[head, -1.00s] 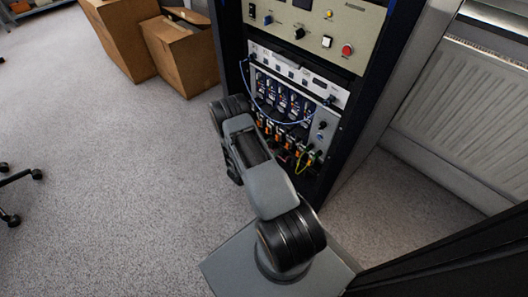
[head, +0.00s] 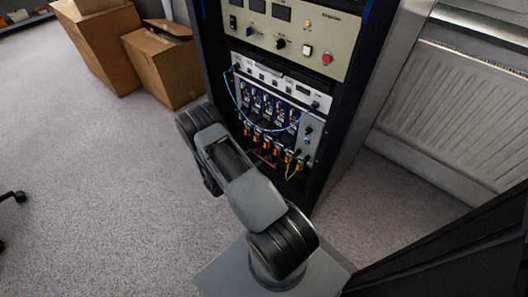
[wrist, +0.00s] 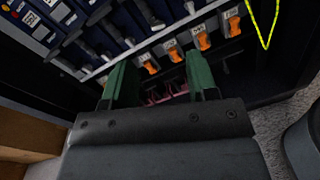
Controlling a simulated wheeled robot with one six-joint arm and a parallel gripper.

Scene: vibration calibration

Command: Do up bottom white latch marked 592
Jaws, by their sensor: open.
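In the wrist view, a row of orange latches (wrist: 176,55) with small white labels (wrist: 170,44) runs along the bottom edge of the module rack. I cannot read 592 on any label, and I cannot single out a white latch. The same orange row (head: 268,139) shows small in the head view. I cannot tell if the fingers touch anything. My gripper is hidden behind my arm in the head view.
Dark blue modules (wrist: 92,14) with grey levers sit above the row. Pinkish parts (wrist: 165,95) lie below it. A yellow cable (wrist: 262,30) hangs at right, and a blue cable (head: 246,122) loops across the rack front. Cardboard boxes (head: 163,70) stand left on open carpet.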

